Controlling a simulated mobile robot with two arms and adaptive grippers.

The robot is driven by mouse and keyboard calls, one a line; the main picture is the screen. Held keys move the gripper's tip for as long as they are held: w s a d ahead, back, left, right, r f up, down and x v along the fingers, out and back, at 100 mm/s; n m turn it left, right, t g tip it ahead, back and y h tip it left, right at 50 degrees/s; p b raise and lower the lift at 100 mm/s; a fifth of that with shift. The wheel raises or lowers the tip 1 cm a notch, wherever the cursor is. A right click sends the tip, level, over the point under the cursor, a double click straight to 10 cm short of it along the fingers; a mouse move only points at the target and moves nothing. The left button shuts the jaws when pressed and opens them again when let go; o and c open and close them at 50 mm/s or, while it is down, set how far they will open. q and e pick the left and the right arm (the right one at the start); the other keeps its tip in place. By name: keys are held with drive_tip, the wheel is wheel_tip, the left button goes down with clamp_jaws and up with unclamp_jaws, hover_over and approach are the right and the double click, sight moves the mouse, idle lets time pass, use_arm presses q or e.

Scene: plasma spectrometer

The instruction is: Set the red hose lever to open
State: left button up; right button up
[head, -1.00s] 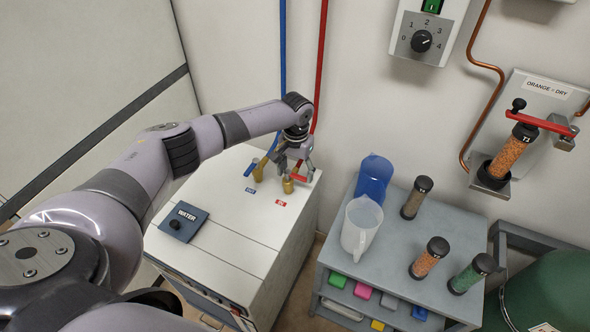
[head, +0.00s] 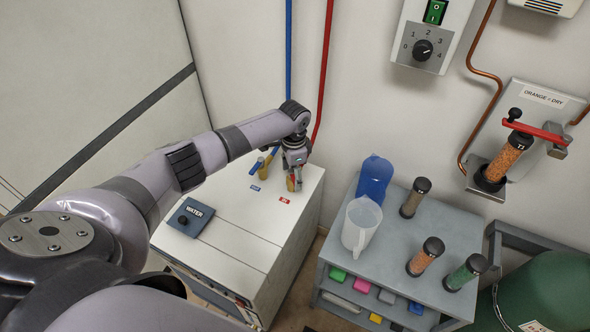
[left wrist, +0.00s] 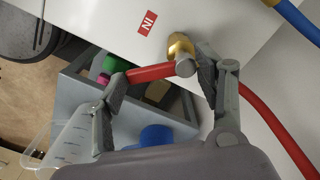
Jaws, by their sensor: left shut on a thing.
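The red hose lever (left wrist: 150,73) is a short red bar with a grey hub beside a brass fitting (left wrist: 181,45). My left gripper (left wrist: 163,76) is shut on the lever, with one finger at its free end and the other by the hub and brass fitting. In the head view my left gripper (head: 294,176) is down at the red valve on the white cabinet (head: 235,225) and hides most of the lever. A red "IN" label (left wrist: 146,23) is beside the fitting. The red hose (head: 325,70) runs up the wall. My right gripper is not in view.
A blue hose (head: 289,50) and blue lever (head: 255,168) are just left of the red valve. A WATER panel (head: 189,217) lies on the cabinet. Right of it, a grey cart (head: 400,255) carries a clear jug (head: 360,224), a blue jug (head: 375,180) and several columns.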

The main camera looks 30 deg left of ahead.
use_arm(q)
drive_tip(key=shift+s+a+m, duration=0.15)
drive_tip(key=shift+a+m, duration=0.15)
drive_tip(key=shift+m, duration=1.1)
drive_tip(key=shift+s+a+m, duration=0.1)
drive_tip(key=shift+a+m, duration=0.2)
drive_tip(key=shift+m, duration=1.1)
drive_tip(key=shift+s+a+m, duration=0.15)
drive_tip(key=shift+a+m, duration=0.15)
drive_tip(key=shift+m, duration=1.1)
drive_tip(key=o, duration=1.1)
wheel_tip(320, 180, up, 12)
drive_tip(key=shift+a+r, duration=0.1)
drive_tip(key=shift+s, duration=0.1)
